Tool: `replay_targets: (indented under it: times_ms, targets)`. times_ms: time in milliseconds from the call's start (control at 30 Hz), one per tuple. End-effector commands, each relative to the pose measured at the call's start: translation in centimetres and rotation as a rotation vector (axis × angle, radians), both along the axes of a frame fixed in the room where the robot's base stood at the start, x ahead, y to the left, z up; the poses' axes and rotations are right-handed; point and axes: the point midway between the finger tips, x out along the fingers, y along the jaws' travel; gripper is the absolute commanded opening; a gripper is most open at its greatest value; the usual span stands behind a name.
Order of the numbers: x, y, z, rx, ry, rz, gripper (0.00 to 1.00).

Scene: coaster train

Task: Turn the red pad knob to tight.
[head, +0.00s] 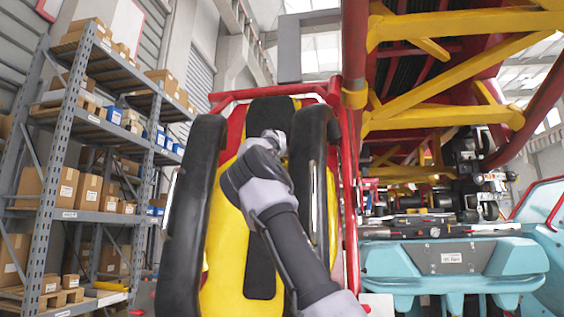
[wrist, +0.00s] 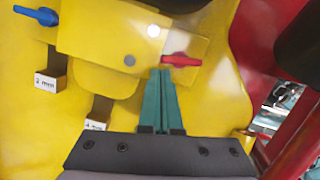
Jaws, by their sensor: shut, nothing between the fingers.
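The red pad knob (wrist: 181,60) is on a yellow panel (wrist: 105,30) in the wrist view. Its lever lies about level in the picture, pointing right. My gripper (wrist: 161,72) is shut, with its green fingers together and empty. The fingertips appear just below the left end of the red knob; I cannot tell whether they touch it. In the head view my arm reaches toward the yellow and black seat (head: 228,245), and my own arm hides the knob and gripper there.
A blue knob (wrist: 40,15) is at the upper left of the wrist view, with labelled tabs (wrist: 52,82) below. Black padded restraints (head: 190,220) flank the arm. A red frame (wrist: 300,140) stands at right.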

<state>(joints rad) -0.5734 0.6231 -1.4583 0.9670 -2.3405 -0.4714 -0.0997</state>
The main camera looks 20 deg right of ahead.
Motion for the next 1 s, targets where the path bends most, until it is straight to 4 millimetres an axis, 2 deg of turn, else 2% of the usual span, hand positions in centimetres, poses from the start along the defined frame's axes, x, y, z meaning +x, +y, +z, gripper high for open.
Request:
replay_targets:
  times_ms: [400,667,1000]
  targets:
    - [0.2,-0.1,0.0,0.004,-0.003,-0.002,0.00]
    - [0.5,0.0,1.2,0.102,-0.072,-0.031,0.00]
    - [0.5,0.2,1.7,0.103,-0.079,-0.027,0.00]
